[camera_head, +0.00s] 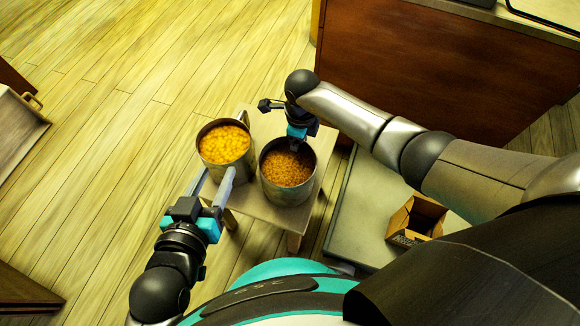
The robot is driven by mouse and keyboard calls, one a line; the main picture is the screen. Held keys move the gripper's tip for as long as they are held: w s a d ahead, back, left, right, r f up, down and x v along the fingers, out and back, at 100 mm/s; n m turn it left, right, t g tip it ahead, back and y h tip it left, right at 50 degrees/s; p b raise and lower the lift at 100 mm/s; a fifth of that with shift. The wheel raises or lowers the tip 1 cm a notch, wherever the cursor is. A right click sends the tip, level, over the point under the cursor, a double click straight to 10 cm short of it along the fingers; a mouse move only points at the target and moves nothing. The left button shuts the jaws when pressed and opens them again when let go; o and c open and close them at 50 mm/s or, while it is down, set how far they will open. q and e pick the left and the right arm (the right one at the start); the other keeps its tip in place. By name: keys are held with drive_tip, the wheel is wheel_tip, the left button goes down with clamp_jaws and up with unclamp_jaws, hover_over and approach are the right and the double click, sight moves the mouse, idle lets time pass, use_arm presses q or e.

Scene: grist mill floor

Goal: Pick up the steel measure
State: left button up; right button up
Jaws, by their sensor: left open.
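Two round steel-coloured measures stand upright side by side on a small wooden stool (268,122). The left measure (237,172) holds yellow grain. The right measure (291,194) holds orange-brown grain. My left gripper (217,177) is open at the near side of the left measure, with its two pale fingers reaching toward the wall. I cannot tell whether they touch it. My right gripper (297,134) is over the far rim of the right measure. Its fingertips are hidden or too small to make out.
A low grey surface (352,220) right of the stool bears an open cardboard box (420,215). A large brown wooden cabinet (420,75) stands behind. A wooden piece with a handle (20,122) is at the far left. The plank floor left of the stool is clear.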

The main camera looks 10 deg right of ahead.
clamp_jaws()
idle(0.3)
drive_tip(key=shift+w+r, duration=0.1)
use_arm(q)
drive_tip(key=shift+a, duration=0.1)
use_arm(e)
drive_tip(key=shift+r, duration=0.1)
drive_tip(key=shift+r, duration=0.15)
drive_tip(key=shift+r+p, duration=0.8)
drive_tip(key=shift+r, duration=0.25)
use_arm(q)
drive_tip(key=s+a+g+y+p, duration=0.4)
drive_tip(key=s+a+g, duration=0.2)
drive_tip(key=a+g, duration=0.25)
use_arm(e)
wheel_tip(320, 180, up, 6)
drive_tip(key=shift+r, duration=0.1)
use_arm(q)
wheel_tip(320, 180, down, 12)
drive_tip(key=s+p, duration=0.1)
drive_tip(key=p, duration=0.3)
drive_tip(key=shift+s+a+r+g+y, duration=0.2)
drive_tip(key=shift+s+r+g+y, duration=0.1)
drive_tip(key=shift+s+g, duration=0.15)
use_arm(e)
wheel_tip(320, 180, up, 11)
